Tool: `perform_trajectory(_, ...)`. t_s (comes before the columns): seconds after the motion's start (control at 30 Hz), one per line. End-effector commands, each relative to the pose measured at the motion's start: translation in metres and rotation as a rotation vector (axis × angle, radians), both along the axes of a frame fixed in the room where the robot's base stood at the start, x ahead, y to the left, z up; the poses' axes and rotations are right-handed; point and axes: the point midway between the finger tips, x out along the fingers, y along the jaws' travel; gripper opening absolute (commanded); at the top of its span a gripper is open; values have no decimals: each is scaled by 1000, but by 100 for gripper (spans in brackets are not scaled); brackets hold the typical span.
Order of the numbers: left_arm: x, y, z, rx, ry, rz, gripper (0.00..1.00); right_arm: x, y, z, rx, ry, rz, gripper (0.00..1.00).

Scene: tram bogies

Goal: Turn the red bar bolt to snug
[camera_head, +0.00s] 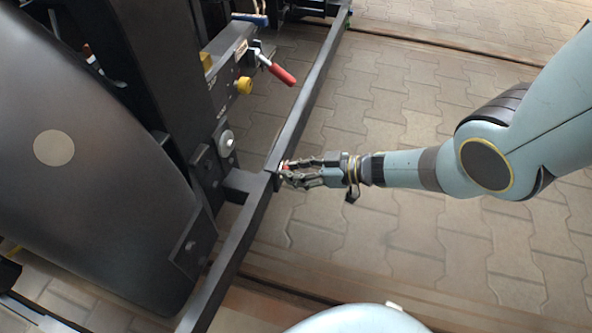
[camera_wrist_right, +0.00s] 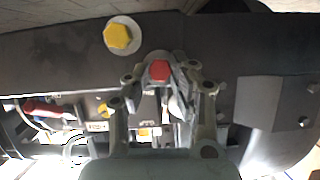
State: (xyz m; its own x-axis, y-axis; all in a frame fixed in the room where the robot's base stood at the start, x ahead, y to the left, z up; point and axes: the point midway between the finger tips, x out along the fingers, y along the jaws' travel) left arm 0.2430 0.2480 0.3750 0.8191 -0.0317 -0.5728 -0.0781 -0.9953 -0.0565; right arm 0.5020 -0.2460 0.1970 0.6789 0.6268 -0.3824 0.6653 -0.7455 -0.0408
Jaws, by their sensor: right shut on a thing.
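The red bar bolt (camera_wrist_right: 160,70) shows its red hexagonal head in the middle of the right wrist view. In the head view only a small bit of red (camera_head: 284,167) shows at the long black bar (camera_head: 235,246). My right gripper (camera_head: 284,176) reaches in from the right and is shut on the bolt at the bar. In the right wrist view its fingers (camera_wrist_right: 162,84) stand on both sides of the head. The fingers hide most of the bolt in the head view. My left gripper is not in view.
A lever with a red handle (camera_head: 283,74) and a yellow knob (camera_head: 244,85) are on the dark frame behind the bar. A yellow bolt (camera_wrist_right: 118,36) on a pale washer is close to my right gripper. The paved floor (camera_head: 410,110) right of the bar is clear.

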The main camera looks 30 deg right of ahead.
Motion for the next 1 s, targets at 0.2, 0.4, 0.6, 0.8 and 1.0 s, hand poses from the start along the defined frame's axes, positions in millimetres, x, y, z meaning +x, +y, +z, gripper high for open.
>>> perform_trajectory(0.2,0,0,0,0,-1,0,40,0,0,0,1,2,-1,0)
perform_trajectory(0.4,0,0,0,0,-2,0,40,0,0,0,0,1,0,33)
perform_trajectory(0.6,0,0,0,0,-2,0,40,0,0,0,-1,1,0,45)
perform_trajectory(0.8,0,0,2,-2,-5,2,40,-1,-1,0,-1,1,-1,45)
perform_trajectory(1.0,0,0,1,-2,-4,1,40,-12,-11,5,-3,0,0,45)
